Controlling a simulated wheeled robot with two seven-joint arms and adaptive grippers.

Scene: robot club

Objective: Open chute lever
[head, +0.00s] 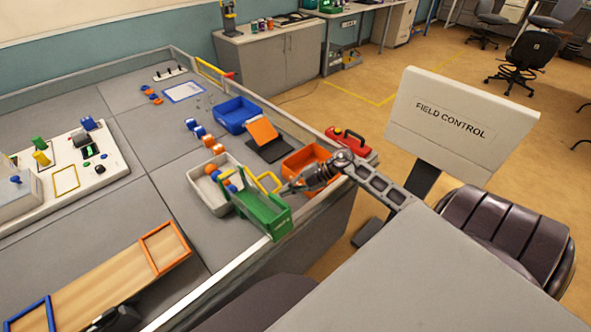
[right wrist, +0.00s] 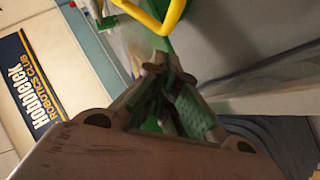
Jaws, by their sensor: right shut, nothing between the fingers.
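A green chute (head: 264,214) stands at the table's front edge, with a yellow looped lever (head: 265,180) at its upper end. The yellow lever also shows at the top of the right wrist view (right wrist: 172,18). My right gripper (head: 287,189) is shut and empty, just right of the lever in the head view. In the right wrist view its fingertips (right wrist: 160,66) are together, below the yellow loop and apart from it in the picture. A dark shape at the bottom left of the head view may be my left gripper; its fingers cannot be made out.
A grey bin (head: 196,174) with orange and blue balls stands left of the chute. An orange bin (head: 296,157) and a red case (head: 349,142) are behind my right gripper. A blue bin (head: 225,114) is farther back. A low wall (head: 180,307) edges the table.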

